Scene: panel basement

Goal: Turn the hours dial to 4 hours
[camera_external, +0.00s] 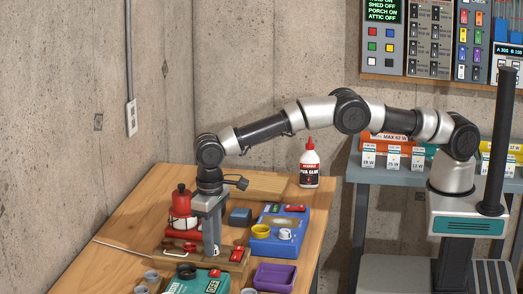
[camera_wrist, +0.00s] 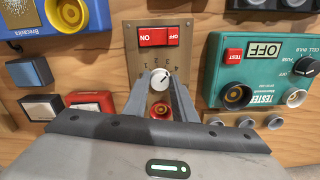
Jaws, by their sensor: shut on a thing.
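The hours dial (camera_wrist: 160,78) is a small white knob on a brown panel (camera_wrist: 131,48), with small numbers in an arc above it in the wrist view. A thin dark mark on the knob seems to slant to the upper right; the number it meets is too small to tell. My gripper (camera_wrist: 160,86) has one finger on each side of the dial and is shut on it. In the external view my gripper (camera_external: 211,248) points straight down at the wooden panel box (camera_external: 240,266), and its fingers hide the dial.
On the same panel are a red ON/OFF switch (camera_wrist: 158,37) and a red round part (camera_wrist: 160,110) between my fingers. A teal tester (camera_wrist: 222,72) stands close on the right. A red lantern (camera_external: 181,203) stands near my gripper.

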